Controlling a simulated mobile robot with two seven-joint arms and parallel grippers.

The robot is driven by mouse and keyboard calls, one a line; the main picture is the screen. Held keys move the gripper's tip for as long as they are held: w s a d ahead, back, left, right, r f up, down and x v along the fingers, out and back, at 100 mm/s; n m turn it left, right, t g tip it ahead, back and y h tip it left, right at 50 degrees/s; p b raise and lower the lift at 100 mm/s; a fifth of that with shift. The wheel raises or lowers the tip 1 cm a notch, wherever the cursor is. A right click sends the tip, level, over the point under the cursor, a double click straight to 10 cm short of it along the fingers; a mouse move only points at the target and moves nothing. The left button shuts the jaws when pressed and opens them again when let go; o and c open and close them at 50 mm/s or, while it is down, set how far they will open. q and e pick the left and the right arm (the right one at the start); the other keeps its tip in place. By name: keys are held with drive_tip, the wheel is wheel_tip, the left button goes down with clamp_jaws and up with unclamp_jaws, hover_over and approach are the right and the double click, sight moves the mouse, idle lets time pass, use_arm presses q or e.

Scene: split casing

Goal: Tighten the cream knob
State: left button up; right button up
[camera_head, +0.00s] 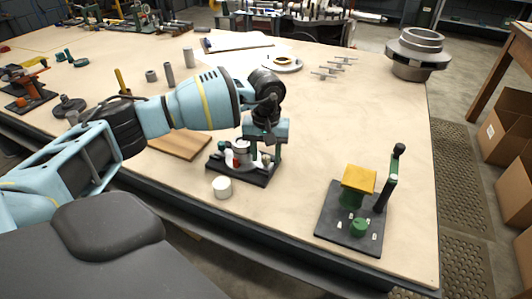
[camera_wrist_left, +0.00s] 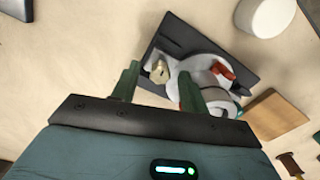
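The split casing unit (camera_head: 240,157) sits on a dark base plate (camera_head: 252,180) near the table's front edge. In the left wrist view, its pale round casing (camera_wrist_left: 205,72) has a red part (camera_wrist_left: 222,70) beside it. A small cream knob (camera_wrist_left: 160,71) stands on the dark plate. My left gripper (camera_head: 262,150) points down over the unit. Its two green fingers are apart in the left wrist view (camera_wrist_left: 158,75), one on each side of the cream knob in the picture. I cannot tell whether they touch it. My right gripper is not in view.
A white cylinder (camera_head: 222,187) stands just in front of the unit. A wooden board (camera_head: 181,144) lies behind and left. A fixture with a yellow block (camera_head: 358,179) and an upright lever (camera_head: 391,180) stands to the right. The table between them is clear.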

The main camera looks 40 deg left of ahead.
sight(266, 157)
use_arm(q)
wheel_tip(266, 157, up, 8)
drive_tip(key=shift+f, duration=0.15)
idle(0.6)
